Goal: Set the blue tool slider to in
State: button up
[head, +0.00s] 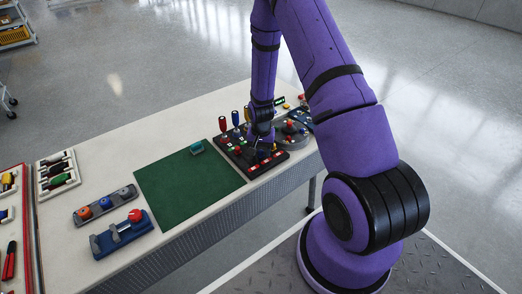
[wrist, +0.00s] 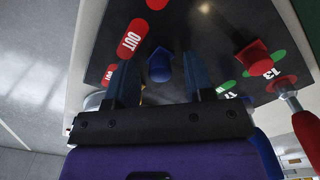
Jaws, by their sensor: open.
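The blue tool slider's knob (wrist: 159,66) shows in the wrist view on a dark panel. It lies between the two fingers of my gripper (wrist: 158,72), with a gap to each finger. A red label reading OUT (wrist: 132,38) is close to the knob, up and left. A green label (wrist: 226,88) lies to the right, partly hidden by a finger. In the head view my gripper (head: 264,146) is over the dark panel (head: 237,164) and hides the knob. My gripper is open. I cannot tell whether the fingers touch the panel.
A red knob (wrist: 256,57) and a red-handled tool (wrist: 303,120) stand to the right in the wrist view. Upright tools with coloured handles, including a blue one (head: 235,118), stand at the panel's back. A green mat (head: 188,185) lies left of the panel.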

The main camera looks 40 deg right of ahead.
jog(key=shift+c, duration=0.4)
grip_shut()
jog(key=w, duration=0.7)
jog(key=shift+w+a, duration=0.1)
jog(key=shift+w, duration=0.15)
jog(key=shift+o, duration=0.4)
grip_release()
jog(key=shift+r, duration=0.1)
notch_tip(320, 180, up, 11)
jog(key=shift+f, duration=0.2)
jog(key=shift+r, duration=0.1)
